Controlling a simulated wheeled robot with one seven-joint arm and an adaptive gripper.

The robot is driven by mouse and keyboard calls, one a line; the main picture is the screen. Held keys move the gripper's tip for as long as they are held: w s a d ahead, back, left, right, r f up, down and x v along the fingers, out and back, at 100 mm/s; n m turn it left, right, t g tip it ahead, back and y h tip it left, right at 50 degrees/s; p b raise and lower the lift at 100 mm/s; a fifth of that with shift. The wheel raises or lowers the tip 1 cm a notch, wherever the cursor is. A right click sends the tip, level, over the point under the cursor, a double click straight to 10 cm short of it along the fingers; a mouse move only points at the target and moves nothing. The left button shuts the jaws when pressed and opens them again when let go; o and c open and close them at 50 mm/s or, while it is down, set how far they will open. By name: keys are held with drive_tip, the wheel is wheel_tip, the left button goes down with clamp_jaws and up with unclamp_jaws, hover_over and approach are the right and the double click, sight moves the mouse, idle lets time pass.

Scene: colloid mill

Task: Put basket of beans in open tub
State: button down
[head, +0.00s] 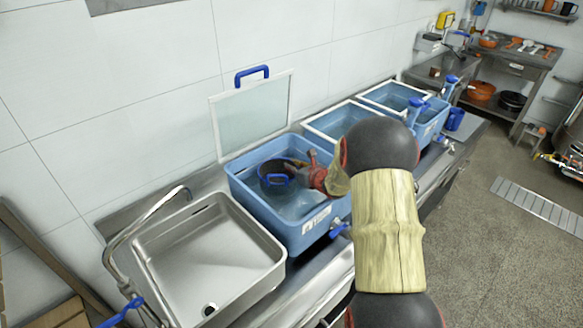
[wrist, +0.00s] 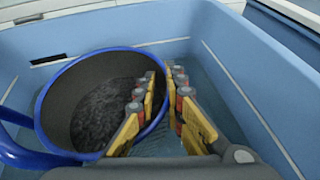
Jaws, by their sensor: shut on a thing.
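The basket of beans (wrist: 95,100) has a blue rim, a blue handle and dark contents. In the head view the basket (head: 275,172) is inside the open blue tub (head: 277,225), towards its back left. The tub's lid (head: 253,115) stands raised against the wall. In the wrist view my gripper (wrist: 172,72) has its yellow fingers on either side of the basket's right rim, one inside and one outside, and is shut on it. My gripper (head: 300,168) also shows in the head view, reaching into the tub from the right. I cannot tell whether the basket touches the tub's bottom.
A steel sink (head: 210,260) with a tap stands left of the open tub. More blue tubs (head: 340,120) with covers stand in a row to the right. The wall is close behind. Open floor (head: 480,230) lies at the right.

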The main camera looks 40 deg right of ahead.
drive_tip(key=c, duration=1.9)
unclamp_jaws()
drive_tip(key=shift+f, duration=0.15)
